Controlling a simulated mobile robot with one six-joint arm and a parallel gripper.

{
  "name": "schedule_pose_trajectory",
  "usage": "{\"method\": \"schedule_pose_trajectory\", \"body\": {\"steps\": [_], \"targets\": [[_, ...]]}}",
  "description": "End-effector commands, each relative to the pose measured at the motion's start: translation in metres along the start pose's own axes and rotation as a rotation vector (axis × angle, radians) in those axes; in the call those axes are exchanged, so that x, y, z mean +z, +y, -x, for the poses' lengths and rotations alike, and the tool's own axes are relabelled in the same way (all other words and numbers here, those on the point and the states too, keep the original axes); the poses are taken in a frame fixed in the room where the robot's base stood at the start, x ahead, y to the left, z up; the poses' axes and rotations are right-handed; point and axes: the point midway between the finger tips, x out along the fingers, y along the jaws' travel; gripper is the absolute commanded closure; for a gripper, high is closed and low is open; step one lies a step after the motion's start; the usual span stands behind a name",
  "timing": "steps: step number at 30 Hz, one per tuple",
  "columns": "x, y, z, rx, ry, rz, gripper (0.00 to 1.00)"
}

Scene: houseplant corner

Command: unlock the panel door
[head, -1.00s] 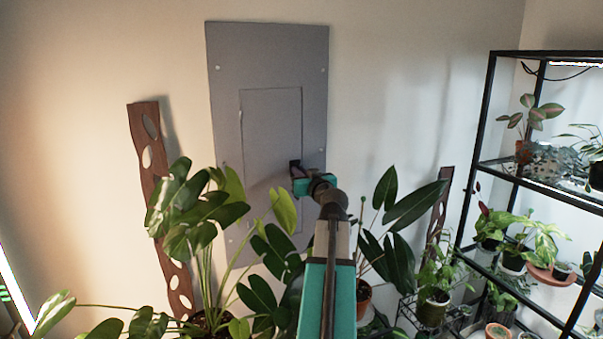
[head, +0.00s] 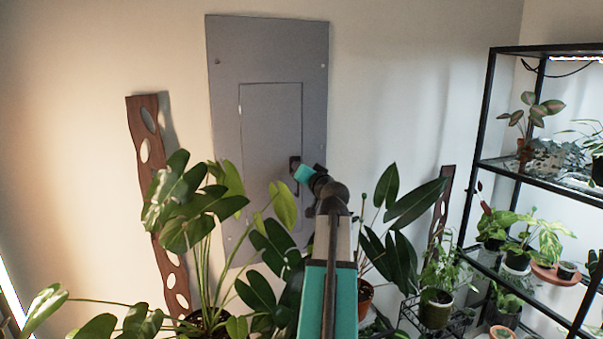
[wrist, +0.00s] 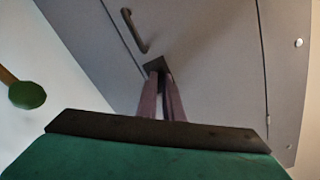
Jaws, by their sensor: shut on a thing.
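The grey panel door (head: 262,130) sits flush in a larger grey panel on the wall and looks shut. At its right side is a small dark latch piece (head: 294,163); in the wrist view the latch piece (wrist: 156,64) is between my fingertips. My gripper (wrist: 161,76) is shut on it, its two purplish fingers close together. In the head view my gripper's teal body is turned on edge, and the fingertips are hard to make out. A dark bar handle (wrist: 135,31) is on the door close to the latch. Whether the latch is locked I cannot tell.
A leafy plant (head: 200,210) stands left of my arm, and another (head: 390,215) to its right. A wavy wooden board (head: 157,200) leans on the wall at left. A black shelf rack (head: 480,150) with several pots is at right.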

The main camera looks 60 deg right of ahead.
Motion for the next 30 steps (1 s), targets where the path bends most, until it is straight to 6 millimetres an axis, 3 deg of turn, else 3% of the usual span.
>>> {"method": "schedule_pose_trajectory", "body": {"steps": [30], "targets": [[-0.0011, 0.0028, 0.0008, 0.003, 0.003, -0.869, 1.0]]}}
